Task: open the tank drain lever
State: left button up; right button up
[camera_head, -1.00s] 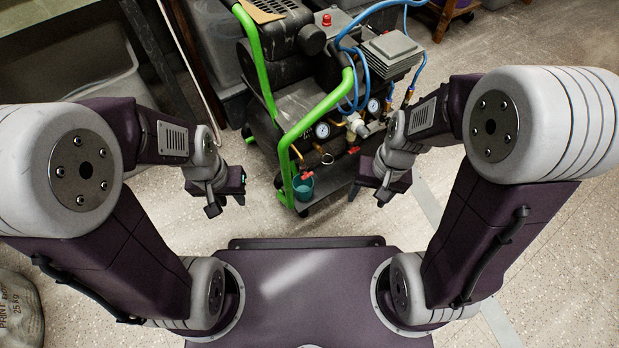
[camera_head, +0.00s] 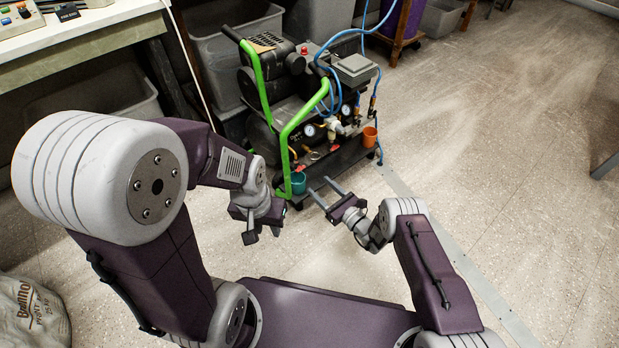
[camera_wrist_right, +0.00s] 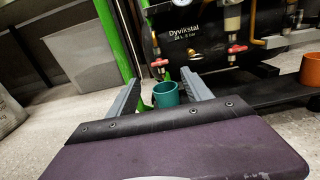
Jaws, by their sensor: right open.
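The air compressor (camera_head: 290,105) stands on the floor ahead, with a black tank, green handles, gauges and hoses. In the right wrist view a small red-handled valve (camera_wrist_right: 160,63) sits low on the black tank (camera_wrist_right: 190,38), just above a teal cup (camera_wrist_right: 166,95). A second red handle (camera_wrist_right: 237,48) is further right. I cannot tell for sure which is the drain lever. My right gripper (camera_head: 322,187) is open and empty, its fingers pointing at the compressor, short of the low red valve. My left gripper (camera_head: 262,233) hangs left of it, its jaws unclear.
An orange cup (camera_head: 370,136) stands at the compressor's right end. A workbench (camera_head: 85,30) and grey bins (camera_head: 235,60) are behind and left. A sack (camera_head: 32,315) lies at lower left. The floor to the right is clear.

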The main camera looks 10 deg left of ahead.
aim_at(301, 169)
jog(key=b+x, duration=0.6)
jog(key=x, duration=0.3)
jog(key=shift+b, duration=0.3)
grip_shut()
